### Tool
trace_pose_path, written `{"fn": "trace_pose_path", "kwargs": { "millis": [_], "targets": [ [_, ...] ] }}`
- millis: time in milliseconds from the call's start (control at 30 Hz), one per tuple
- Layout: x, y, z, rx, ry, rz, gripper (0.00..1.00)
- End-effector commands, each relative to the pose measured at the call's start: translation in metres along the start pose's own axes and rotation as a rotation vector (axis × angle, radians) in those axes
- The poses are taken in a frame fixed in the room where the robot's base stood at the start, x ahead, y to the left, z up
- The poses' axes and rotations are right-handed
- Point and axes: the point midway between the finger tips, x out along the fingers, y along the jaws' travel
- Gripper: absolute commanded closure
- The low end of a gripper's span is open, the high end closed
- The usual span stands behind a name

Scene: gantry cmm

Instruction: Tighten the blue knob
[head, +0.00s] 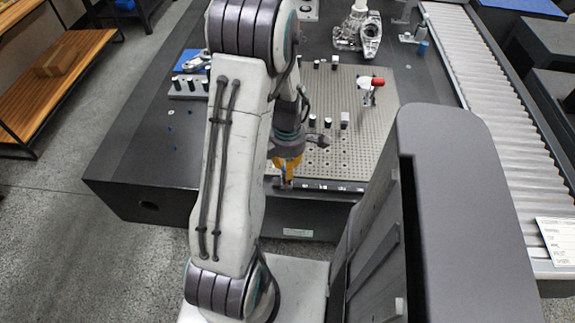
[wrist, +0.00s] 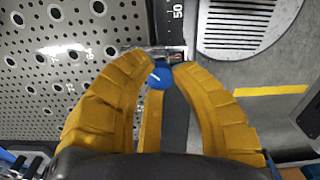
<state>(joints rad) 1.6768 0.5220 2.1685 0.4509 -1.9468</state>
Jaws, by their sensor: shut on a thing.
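The blue knob (wrist: 159,75) shows in the wrist view between the tips of my yellow fingers, with a white line on its face. My gripper (wrist: 160,66) is shut on the knob, one finger on each side. In the head view my gripper (head: 287,175) is at the front edge of the perforated plate, pointing down, and the knob is too small to make out there.
The perforated plate (head: 350,140) carries several small cylinders and a red-tipped part (head: 377,82). A metal casting (head: 358,30) stands at the back. A roller conveyor (head: 500,90) runs along the right. A wooden shelf (head: 62,60) stands at the left.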

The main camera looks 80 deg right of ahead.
Motion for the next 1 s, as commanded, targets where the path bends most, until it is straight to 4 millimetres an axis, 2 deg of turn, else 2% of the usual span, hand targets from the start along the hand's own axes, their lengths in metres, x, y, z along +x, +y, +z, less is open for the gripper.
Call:
{"fn": "trace_pose_path", "kwargs": {
  "millis": [467,1000],
  "targets": [
    [0.0014,0.0,0.0,0.063,0.0,0.0,1.0],
    [0.0022,-0.0005,-0.0002,0.453,0.0,-0.002,1.0]
  ]
}}
